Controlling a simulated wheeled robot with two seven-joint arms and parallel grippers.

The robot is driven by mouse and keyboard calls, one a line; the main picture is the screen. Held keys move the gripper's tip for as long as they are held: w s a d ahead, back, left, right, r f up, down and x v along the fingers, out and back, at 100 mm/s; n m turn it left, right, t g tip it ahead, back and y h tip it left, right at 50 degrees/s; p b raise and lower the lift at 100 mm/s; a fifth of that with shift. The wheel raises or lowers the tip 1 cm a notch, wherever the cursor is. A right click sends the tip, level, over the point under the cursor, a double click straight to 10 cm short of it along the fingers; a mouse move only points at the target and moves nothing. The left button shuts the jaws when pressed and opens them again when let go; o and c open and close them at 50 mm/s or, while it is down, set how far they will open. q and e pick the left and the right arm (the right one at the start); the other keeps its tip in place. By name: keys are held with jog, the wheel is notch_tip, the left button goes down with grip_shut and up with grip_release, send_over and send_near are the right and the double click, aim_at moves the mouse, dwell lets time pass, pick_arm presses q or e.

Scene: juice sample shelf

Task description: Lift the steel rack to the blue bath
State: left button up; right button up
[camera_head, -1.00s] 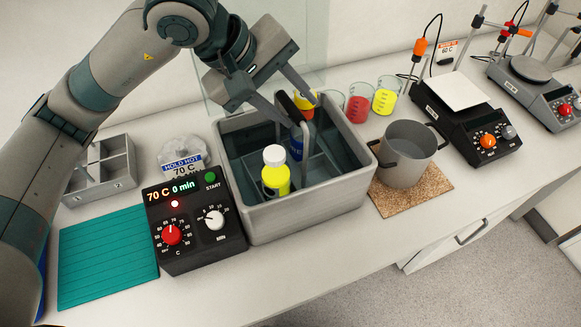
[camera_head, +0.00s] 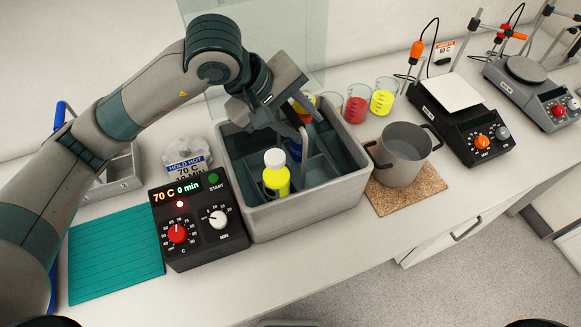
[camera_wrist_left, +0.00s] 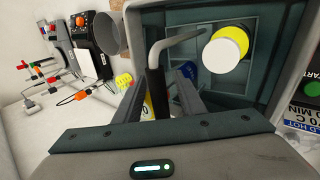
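The steel rack (camera_head: 317,172) sits inside a grey-walled bath (camera_head: 307,211) with a dark blue-green interior. A yellow bottle (camera_head: 276,180) stands in the rack, and its white cap (camera_wrist_left: 225,47) shows in the left wrist view. A blue-labelled bottle is mostly hidden behind my fingers. The rack's bent steel handle (camera_wrist_left: 185,38) has a black grip (camera_wrist_left: 157,92). My left gripper (camera_head: 300,122) is over the bath with its fingers (camera_wrist_left: 160,80) on either side of the grip. Gaps seem to show between fingers and grip. My right gripper is not in view.
A black control box (camera_head: 198,226) reads 70 C, 0 min, beside a teal mat (camera_head: 115,254). A grey compartmented tray (camera_head: 121,173) stands at the left. A pot (camera_head: 404,155) on a cork mat (camera_head: 405,193) is right of the bath. Beakers (camera_head: 356,106) stand behind.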

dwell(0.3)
pick_arm(q)
grip_shut()
jog(key=shift+r, duration=0.1)
jog(key=shift+w+r+b, duration=0.1)
jog(key=shift+r+b, duration=0.3)
jog(key=shift+r, duration=0.25)
notch_tip(320, 180, up, 9)
jog(key=b, duration=0.3)
jog(key=shift+f, duration=0.15)
dwell(0.4)
